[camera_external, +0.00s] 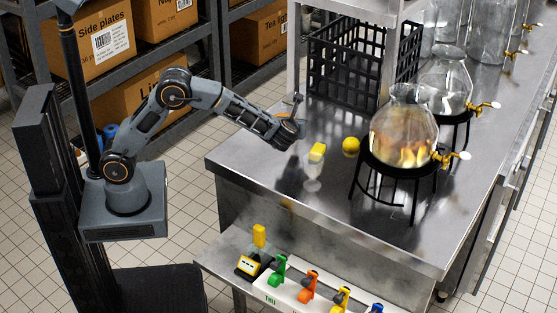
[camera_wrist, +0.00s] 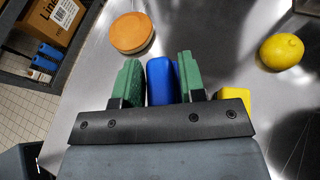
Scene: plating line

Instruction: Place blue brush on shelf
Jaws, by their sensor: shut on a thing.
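My gripper (camera_external: 291,131) hangs over the left part of the steel counter (camera_external: 235,168). In the wrist view its two green fingers (camera_wrist: 155,82) are shut on the blue brush (camera_wrist: 161,80), of which only a plain blue part shows. In the outside view the brush cannot be made out at the gripper. A metal rack shelf (camera_external: 235,42) with boxes stands at the back left. A lower ledge (camera_external: 225,250) at the counter's front holds a white tray (camera_external: 290,297) with several coloured handled items.
A yellow block (camera_external: 317,152) and a lemon (camera_external: 351,146) lie right of my gripper. A black crate (camera_external: 345,70) and a glass dispenser (camera_external: 402,135) on a stand limit room behind and to the right.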

